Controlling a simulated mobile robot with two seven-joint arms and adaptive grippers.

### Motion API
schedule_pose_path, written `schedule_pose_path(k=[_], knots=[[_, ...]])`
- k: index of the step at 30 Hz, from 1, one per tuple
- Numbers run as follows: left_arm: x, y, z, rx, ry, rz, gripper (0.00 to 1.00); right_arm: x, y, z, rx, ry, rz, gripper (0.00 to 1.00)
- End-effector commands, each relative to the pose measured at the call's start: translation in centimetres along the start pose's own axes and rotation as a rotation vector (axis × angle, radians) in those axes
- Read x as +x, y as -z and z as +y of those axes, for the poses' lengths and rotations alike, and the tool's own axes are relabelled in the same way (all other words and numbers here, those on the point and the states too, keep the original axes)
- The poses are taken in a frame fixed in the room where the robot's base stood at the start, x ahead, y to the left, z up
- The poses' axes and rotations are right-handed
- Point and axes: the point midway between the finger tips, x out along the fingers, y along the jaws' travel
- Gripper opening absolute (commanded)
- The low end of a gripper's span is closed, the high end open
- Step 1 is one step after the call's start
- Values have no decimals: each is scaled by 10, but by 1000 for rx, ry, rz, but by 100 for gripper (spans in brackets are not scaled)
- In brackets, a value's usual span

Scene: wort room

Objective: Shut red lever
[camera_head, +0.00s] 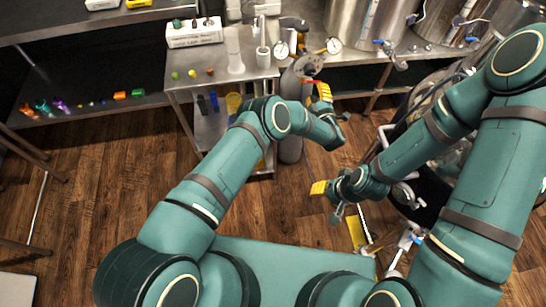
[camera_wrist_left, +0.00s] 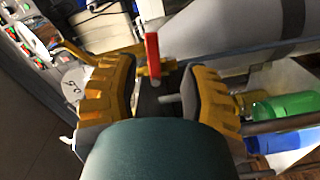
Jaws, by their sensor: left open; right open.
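The red lever (camera_wrist_left: 152,48) stands up from a brass-coloured fitting in the left wrist view, just beyond the gap between my left fingertips. In the head view a small part of the red lever (camera_head: 312,82) shows beside the left gripper's yellow pad, near the grey cylinder (camera_head: 291,148). My left gripper (camera_head: 328,101) is open, and its spread yellow fingers (camera_wrist_left: 160,88) also show in the left wrist view. No contact with the lever is visible. My right gripper (camera_head: 328,201) is open and empty, lower in the head view, over the floor.
A metal cart (camera_head: 190,87) with glassware stands left of the cylinder. Pressure gauges (camera_head: 333,46) sit above it. Steel vessels (camera_head: 355,25) stand on the bench behind. A green bottle (camera_wrist_left: 285,106) is near the left gripper's right finger. The wooden floor at left is clear.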

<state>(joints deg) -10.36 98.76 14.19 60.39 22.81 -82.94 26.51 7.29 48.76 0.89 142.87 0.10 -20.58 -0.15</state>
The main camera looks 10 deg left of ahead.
Motion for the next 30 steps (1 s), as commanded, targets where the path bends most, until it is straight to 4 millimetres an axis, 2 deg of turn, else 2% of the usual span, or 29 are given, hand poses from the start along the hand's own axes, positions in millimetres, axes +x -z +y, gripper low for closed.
schedule_pose_path(k=[3,8,22,30], knots=[[22,0,0,-1,-1,3,45,0,0,0,0,0,0,45],[45,0,-1,4,-2,1,45,0,0,0,0,0,0,45],[41,7,-23,625,0,-3,45,0,0,0,0,0,0,45],[-9,7,-20,624,0,-6,45,-19,2,-7,0,0,0,45]])
